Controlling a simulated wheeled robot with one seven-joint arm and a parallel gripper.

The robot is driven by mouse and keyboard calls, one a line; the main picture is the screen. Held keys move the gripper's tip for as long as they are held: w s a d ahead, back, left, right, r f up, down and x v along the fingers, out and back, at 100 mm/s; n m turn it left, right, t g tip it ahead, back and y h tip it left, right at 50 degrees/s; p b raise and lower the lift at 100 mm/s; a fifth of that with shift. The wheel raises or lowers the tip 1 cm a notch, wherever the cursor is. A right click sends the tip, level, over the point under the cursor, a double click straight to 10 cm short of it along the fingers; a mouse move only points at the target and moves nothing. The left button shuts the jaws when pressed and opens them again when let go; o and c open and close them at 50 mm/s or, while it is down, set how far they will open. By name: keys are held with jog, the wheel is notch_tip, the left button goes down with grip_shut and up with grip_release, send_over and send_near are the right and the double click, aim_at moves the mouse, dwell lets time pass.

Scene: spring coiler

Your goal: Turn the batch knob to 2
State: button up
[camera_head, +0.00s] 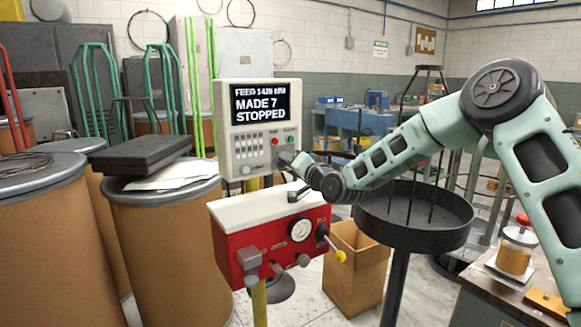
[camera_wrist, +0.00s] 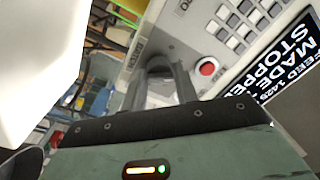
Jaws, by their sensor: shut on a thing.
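The batch knob is on the lower right of the pale control box (camera_head: 225,120). My gripper (camera_head: 285,160) covers it in the head view. In the wrist view my gripper (camera_wrist: 167,88) has its dark fingers shut around a pale grey knob, below the red button as the box stands. The knob's pointer and scale are too covered to read. Small lettering shows beside the fingers but is blurred. The screen (camera_head: 261,103) reads MADE 7 and STOPPED. It also shows in the wrist view (camera_wrist: 295,60).
The red button (camera_wrist: 208,68) and the keypad (camera_wrist: 236,22) are close to my fingers. A green button (camera_head: 291,140) is beside my gripper. Below are a red gauge box (camera_head: 270,250) with levers and a round dark tray (camera_head: 415,235). Drums (camera_head: 60,240) stand at left.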

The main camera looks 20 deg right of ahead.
jog(key=m, duration=0.3)
jog(key=m+b, duration=0.1)
jog(key=m, duration=0.2)
jog(key=shift+d+f+h, duration=0.1)
jog(key=shift+f+h, duration=0.1)
jog(key=shift+h, duration=0.1)
jog(key=shift+m, duration=0.3)
jog(key=o, duration=0.9)
jog(key=shift+o, duration=0.2)
jog(key=b+v, duration=0.1)
jog(key=v, duration=1.6)
jog(key=shift+s+f, duration=0.2)
jog(key=shift+s, duration=0.05)
